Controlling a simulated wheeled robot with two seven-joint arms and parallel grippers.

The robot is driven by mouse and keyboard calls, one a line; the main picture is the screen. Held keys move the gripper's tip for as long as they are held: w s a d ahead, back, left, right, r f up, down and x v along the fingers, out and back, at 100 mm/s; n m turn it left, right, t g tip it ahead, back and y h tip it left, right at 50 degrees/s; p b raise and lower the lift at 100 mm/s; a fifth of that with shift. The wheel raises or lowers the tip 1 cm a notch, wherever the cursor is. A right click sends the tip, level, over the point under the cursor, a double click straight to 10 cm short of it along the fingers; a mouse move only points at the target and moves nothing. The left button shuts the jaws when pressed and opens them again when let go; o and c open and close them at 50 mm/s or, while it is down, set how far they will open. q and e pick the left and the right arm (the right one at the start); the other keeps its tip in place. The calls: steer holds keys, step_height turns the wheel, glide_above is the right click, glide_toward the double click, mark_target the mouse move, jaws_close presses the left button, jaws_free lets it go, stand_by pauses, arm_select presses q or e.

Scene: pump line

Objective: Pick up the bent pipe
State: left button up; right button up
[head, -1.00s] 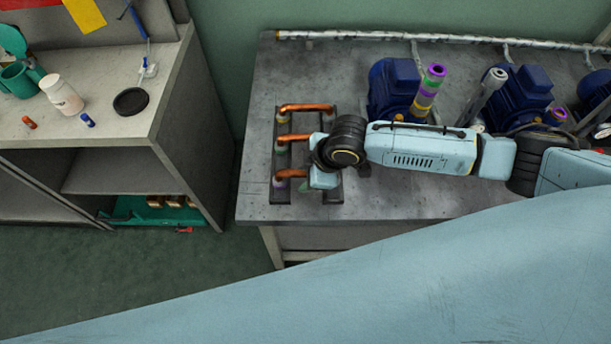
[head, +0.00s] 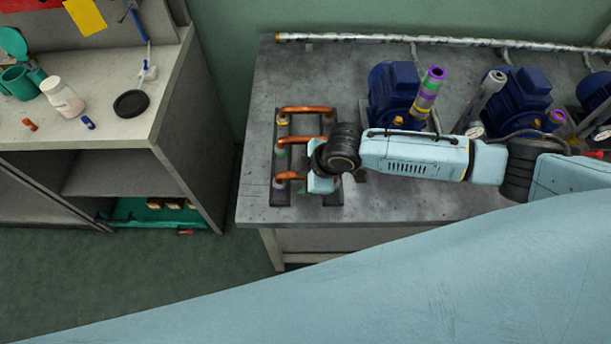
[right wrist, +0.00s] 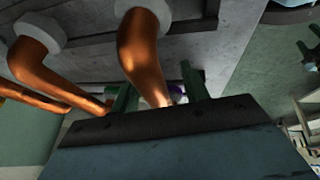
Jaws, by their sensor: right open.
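Three copper bent pipes lie across a dark rack (head: 281,152): a far one (head: 308,109), a middle one (head: 300,140) and a near one (head: 289,176). My right arm covers the right ends of the middle and near pipes. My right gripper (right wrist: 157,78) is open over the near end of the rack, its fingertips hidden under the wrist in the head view. In the right wrist view its green fingers stand on either side of a copper pipe (right wrist: 142,55). I cannot tell whether they touch it. My left gripper is not in view.
Blue pump motors (head: 395,92) stand behind my right arm on the grey bench (head: 370,205), with a coloured ringed post (head: 428,93) beside the first. A shelf unit (head: 190,105) with a white bottle (head: 62,97) stands at left. Bare bench lies in front of the arm.

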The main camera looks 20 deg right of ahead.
jaws_close()
stand_by(0.4)
